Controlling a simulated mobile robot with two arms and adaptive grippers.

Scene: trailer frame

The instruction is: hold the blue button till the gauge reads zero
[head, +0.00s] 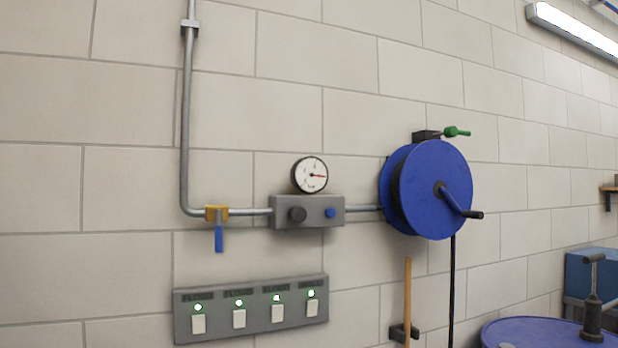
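The gauge (310,175) is a round white dial on top of the box. Nothing touches the button. Neither of my grippers shows in the head view.
A blue-handled valve (218,230) hangs on the pipe left of the box. A blue hose reel (430,190) with a crank is close on the right. A panel of lit switches (252,309) is below. A blue drum (540,332) stands lower right.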

